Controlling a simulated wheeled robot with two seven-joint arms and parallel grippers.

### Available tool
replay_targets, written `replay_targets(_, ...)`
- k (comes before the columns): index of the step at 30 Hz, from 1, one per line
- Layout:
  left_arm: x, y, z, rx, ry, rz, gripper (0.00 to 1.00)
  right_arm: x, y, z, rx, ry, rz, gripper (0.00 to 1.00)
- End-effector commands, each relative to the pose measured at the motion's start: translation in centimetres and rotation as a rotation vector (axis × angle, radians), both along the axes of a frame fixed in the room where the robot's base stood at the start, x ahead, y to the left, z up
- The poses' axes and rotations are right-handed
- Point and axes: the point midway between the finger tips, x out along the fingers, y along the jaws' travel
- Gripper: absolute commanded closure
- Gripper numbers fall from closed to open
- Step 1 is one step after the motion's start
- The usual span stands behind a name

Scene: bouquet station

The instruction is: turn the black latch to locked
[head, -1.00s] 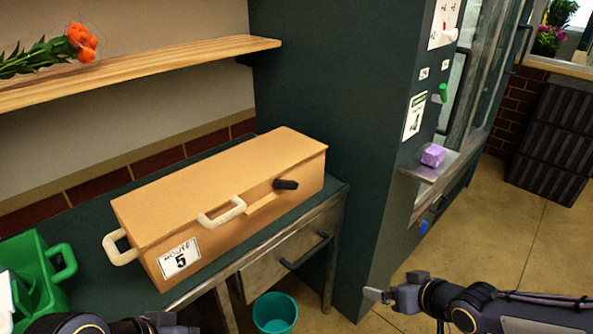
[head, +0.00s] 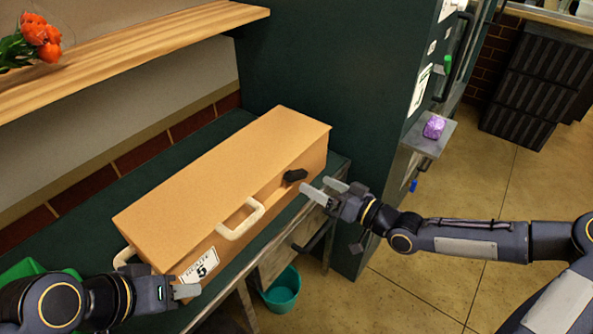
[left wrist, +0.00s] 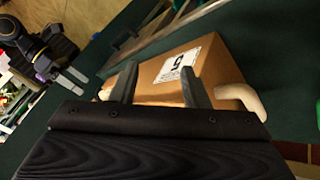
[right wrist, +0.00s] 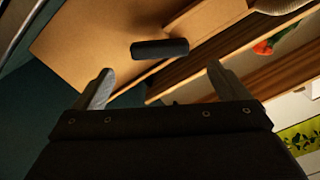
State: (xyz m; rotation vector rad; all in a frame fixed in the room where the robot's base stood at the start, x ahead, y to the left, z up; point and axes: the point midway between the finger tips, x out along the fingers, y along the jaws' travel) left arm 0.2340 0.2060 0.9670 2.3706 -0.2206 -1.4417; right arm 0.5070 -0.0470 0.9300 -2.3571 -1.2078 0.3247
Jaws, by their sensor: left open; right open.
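The black latch (head: 295,175) is on the front face of the tan box (head: 225,170), near its right end. It also shows in the right wrist view (right wrist: 160,49), ahead of and between the fingertips. My right gripper (head: 325,190) is open and empty, just right of the latch and apart from it. My left gripper (head: 186,291) is open and empty by the box's left end, near the "Route 5" label (head: 199,265). The label also shows in the left wrist view (left wrist: 178,60).
The box has cream handles on its front (head: 240,219) and left end, and stands on a dark green bench. A green container (head: 22,270) is at the left. A teal bucket (head: 283,291) stands on the floor below. A purple block (head: 434,127) sits on a small ledge at the right.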

Motion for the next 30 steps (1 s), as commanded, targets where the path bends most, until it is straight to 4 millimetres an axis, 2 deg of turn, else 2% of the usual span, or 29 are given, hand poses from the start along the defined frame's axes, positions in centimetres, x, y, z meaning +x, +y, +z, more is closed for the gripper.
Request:
replay_targets(4,0.0,0.0,0.3,0.000,0.000,0.000,0.58,1.5,2.3,0.1,0.001,0.001,0.004,0.05)
replay_targets(10,0.0,0.0,0.6,0.000,0.000,0.000,0.58,3.0,4.3,0.1,-0.001,0.001,0.002,0.05)
replay_targets(21,0.0,0.0,0.7,0.000,0.000,0.000,0.58,3.4,4.8,-0.1,-0.003,0.002,0.000,0.05)
replay_targets(30,0.0,0.0,0.7,0.000,0.000,0.000,0.58,3.4,4.8,0.0,-0.003,0.002,0.000,0.43)
